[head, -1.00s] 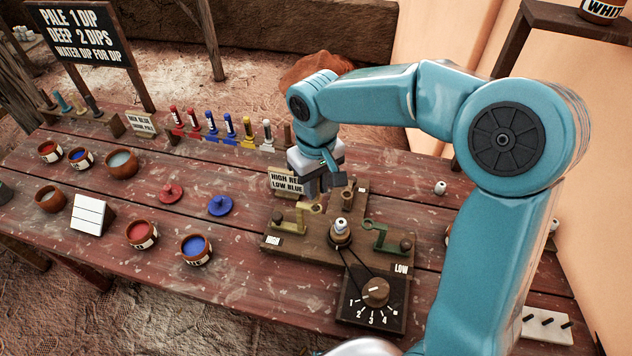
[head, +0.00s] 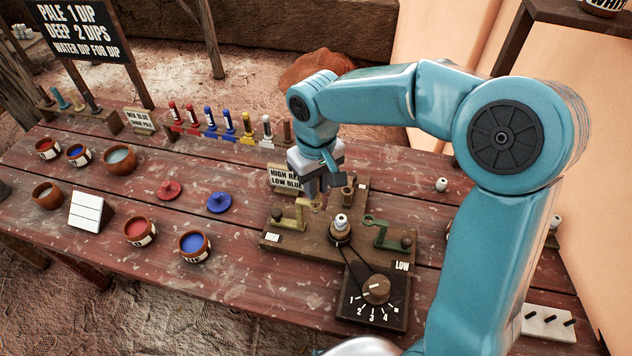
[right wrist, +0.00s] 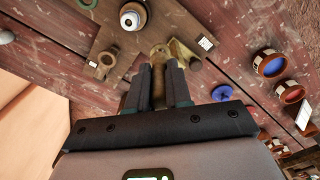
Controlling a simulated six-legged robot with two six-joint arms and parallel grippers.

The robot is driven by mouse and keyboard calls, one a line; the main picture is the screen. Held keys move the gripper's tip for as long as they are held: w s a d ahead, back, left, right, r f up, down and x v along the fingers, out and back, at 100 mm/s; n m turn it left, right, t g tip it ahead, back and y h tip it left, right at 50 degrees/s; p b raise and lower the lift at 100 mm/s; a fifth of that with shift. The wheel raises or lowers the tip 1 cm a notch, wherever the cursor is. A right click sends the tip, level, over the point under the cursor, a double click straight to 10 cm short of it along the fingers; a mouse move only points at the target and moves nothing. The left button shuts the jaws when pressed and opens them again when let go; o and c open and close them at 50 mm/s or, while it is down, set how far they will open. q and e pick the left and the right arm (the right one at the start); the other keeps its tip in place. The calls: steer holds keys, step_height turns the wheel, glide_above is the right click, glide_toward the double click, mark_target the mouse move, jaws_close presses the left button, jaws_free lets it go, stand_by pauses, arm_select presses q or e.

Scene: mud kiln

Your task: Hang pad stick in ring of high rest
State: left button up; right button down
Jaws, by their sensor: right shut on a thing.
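The high rest (head: 290,220) is a brass-coloured bracket on the wooden stand, beside the HIGH label. Its arm reaches right, to just under my right gripper (head: 322,194). The gripper points down and is shut on the pad stick, which its fingers mostly hide. In the right wrist view a little brown (right wrist: 158,88) shows between the fingers (right wrist: 159,72). The high rest (right wrist: 184,54) is just beyond the fingertips there. I cannot tell whether the stick is inside the ring. My left gripper is not in view.
The green low rest (head: 376,232) stands right of the central white-topped spindle (head: 341,224). A dial box (head: 374,298) is in front. A sign (head: 284,178) stands close behind the gripper. Paint bowls (head: 194,246) and coloured lids (head: 219,203) lie left, with a row of coloured sticks (head: 228,122) behind.

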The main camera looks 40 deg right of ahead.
steer(key=shift+f, duration=0.15)
steer(key=shift+f+b, duration=0.25)
steer(key=shift+b, duration=0.05)
steer(key=shift+f+b, duration=0.35)
steer(key=shift+f, duration=0.05)
steer(key=shift+c, duration=2.4)
jaws_free()
steer(key=shift+f, duration=0.3)
step_height(320, 180, up, 8)
steer(key=p, duration=0.6)
steer(key=shift+r, duration=0.15)
